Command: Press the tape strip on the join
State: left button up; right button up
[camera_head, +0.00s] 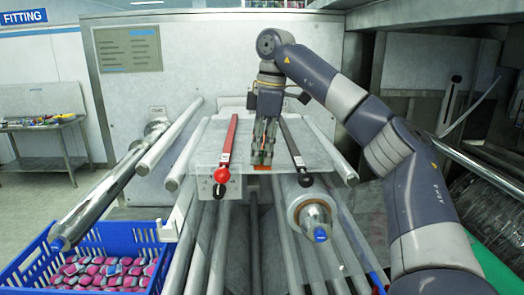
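My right gripper (265,148) comes in from the upper right and points down over the pale splice plate (207,150), between two clamp bars. Its fingers look close together, but I cannot tell whether they are shut. A small orange-brown piece (262,167) shows at the fingertips near the plate's front edge; it may be the tape strip, and I cannot tell whether it is held or lies on the plate. The join is not clearly visible, as the gripper covers the middle of the plate. My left gripper is out of view.
A red bar with a red ball knob (222,175) lies left of the gripper and a black bar (293,146) right of it. A roll (310,212) and several metal rollers stand below. A blue crate (112,240) of small packs is at lower left.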

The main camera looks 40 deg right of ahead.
dwell(0.3)
jog(key=shift+r, duration=0.75)
notch_tip(320, 180, up, 11)
jog(key=s+d, duration=0.1)
jog(key=shift+f, duration=0.15)
dwell(0.7)
